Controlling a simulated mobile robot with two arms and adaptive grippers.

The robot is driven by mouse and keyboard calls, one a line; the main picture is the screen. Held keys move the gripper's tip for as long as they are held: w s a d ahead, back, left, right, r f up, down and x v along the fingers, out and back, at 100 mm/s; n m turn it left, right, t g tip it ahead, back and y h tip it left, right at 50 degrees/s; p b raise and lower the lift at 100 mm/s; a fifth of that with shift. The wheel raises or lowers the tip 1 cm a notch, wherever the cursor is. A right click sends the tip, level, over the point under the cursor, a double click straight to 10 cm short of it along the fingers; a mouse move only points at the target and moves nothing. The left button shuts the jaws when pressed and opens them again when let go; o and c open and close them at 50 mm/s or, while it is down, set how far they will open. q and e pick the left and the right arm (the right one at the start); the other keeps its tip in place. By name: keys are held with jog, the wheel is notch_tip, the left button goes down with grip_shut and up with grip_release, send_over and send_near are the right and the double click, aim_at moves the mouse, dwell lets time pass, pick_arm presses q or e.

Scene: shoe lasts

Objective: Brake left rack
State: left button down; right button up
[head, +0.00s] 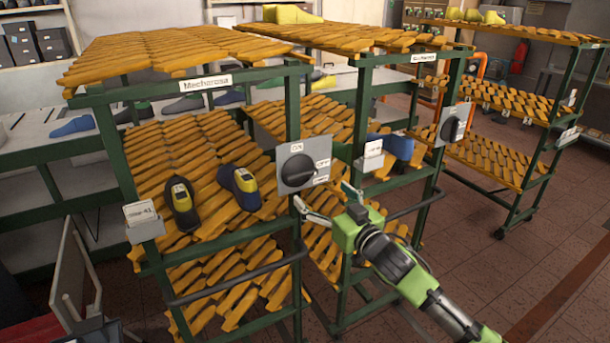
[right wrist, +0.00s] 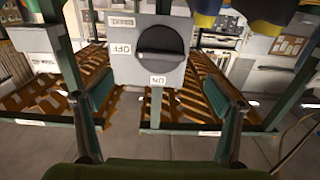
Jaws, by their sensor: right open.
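The left rack (head: 190,84) is a green frame with slatted orange shelves. A grey switch box (head: 303,157) with a dark round knob (head: 298,171) sits on its right front post. In the right wrist view the box (right wrist: 180,77) is close ahead, with the knob (right wrist: 160,42) and labels ON, OFF and BRAKE turned in the picture. Which label the knob points at is unclear. My right gripper (head: 325,199) is open and empty just below and right of the box. Its fingers (right wrist: 155,97) stand apart below the knob, not touching it. My left gripper is out of view.
A third rack (head: 520,187) is farther right. Tiled floor (head: 540,250) is free at right.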

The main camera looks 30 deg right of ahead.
aim_at(303, 177)
jog(key=w+p, duration=0.2)
jog(key=w, duration=0.7)
jog(key=shift+w+a, duration=0.2)
jog(key=c, duration=1.1)
